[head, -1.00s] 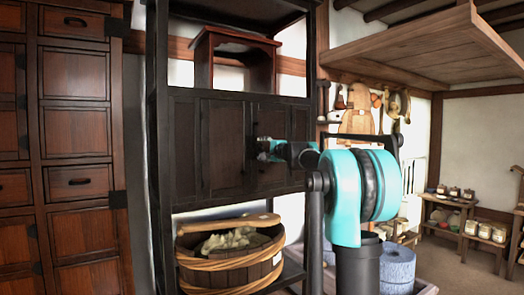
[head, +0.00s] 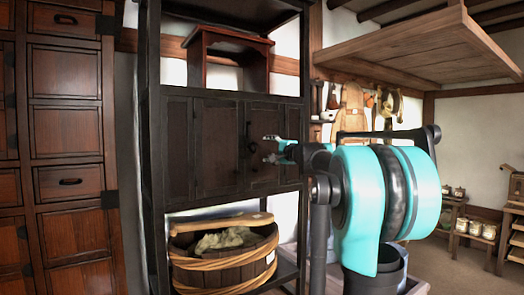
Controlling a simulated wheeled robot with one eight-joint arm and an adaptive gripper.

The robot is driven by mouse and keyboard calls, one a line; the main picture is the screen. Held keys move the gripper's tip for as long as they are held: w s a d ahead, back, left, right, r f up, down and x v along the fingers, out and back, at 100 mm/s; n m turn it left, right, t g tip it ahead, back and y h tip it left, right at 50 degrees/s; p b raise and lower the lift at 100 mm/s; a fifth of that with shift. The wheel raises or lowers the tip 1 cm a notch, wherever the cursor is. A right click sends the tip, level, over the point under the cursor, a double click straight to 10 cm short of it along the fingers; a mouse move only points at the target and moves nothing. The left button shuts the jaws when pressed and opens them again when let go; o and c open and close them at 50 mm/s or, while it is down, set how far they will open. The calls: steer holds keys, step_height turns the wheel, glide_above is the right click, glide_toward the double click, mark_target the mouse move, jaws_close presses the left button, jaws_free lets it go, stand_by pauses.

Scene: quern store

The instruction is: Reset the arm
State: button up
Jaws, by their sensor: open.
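My gripper (head: 268,149) is open and empty, its two fingers parted and pointing left. It shows in front of the dark cabinet (head: 220,148), near the handle of its right-hand door. I cannot tell whether a finger touches the door. My arm (head: 365,195), turquoise and black, fills the right middle of the view and hides part of what is behind it.
A wooden tub (head: 222,264) with pale contents stands on the lower shelf. A reddish small stand (head: 228,56) is on the upper shelf. A wooden drawer chest (head: 65,150) is at left. A wooden platform (head: 420,50) overhangs at upper right. Open floor shows at far right.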

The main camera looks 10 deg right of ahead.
steer(key=shift+v, duration=0.95)
steer(key=s+a+f+n+g, duration=0.3)
steer(key=s+f, duration=0.4)
steer(key=f, duration=0.4)
steer(key=s+a+f+n+g, duration=0.25)
steer(key=s+f, duration=0.35)
steer(key=f, duration=0.5)
steer(key=s+a+f+n+g, duration=0.35)
steer(key=s+f, duration=0.35)
steer(key=f, duration=0.4)
steer(key=s+d+f+n+g+h, duration=0.1)
steer(key=s+d+f+n+h, duration=0.1)
steer(key=s+f, duration=0.8)
steer(key=s+d+f+n+g+h, duration=0.2)
steer(key=s+d+f+h, duration=0.3)
steer(key=s+f, duration=0.6)
steer(key=shift+s+d+f, duration=0.25)
steer(key=shift+s+f, duration=0.05)
